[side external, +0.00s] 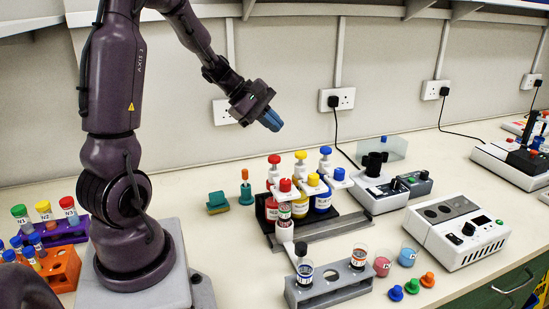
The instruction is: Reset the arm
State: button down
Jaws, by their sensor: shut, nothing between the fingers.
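My gripper (271,119) is in the upper middle of the side external view. It is shut, with its blue fingers together and nothing between them. It points down and to the right. It is in the air above the bench (190,196), up and to the left of the bottles with red, yellow and blue pump tops (301,157). It touches nothing that I can see. My arm rises from its base on the left and bends over toward the back wall.
A purple rack (66,236) and an orange rack (62,267) with capped tubes stand at left. A grey rack (330,287) holds vials in front. Loose caps (411,286) lie beside it. A white device (457,232) stands at right. Wall sockets (337,99) are behind.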

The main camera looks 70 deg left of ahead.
jog(key=s+d+r+m+g+y, duration=0.1)
jog(key=s+d+r+m, duration=0.1)
jog(key=d+m, duration=0.5)
jog(key=s+d+r+m+g+y, duration=0.1)
jog(key=s+d+r+m, duration=0.2)
jog(key=s+d+m, duration=0.2)
jog(key=s+d+r+m+y, duration=0.1)
jog(key=s+d+r+m, duration=0.2)
jog(key=d+m, duration=0.6)
jog(key=shift+s+m+g+y, duration=0.4)
jog(key=shift+s+m, duration=0.2)
jog(key=shift+s, duration=0.1)
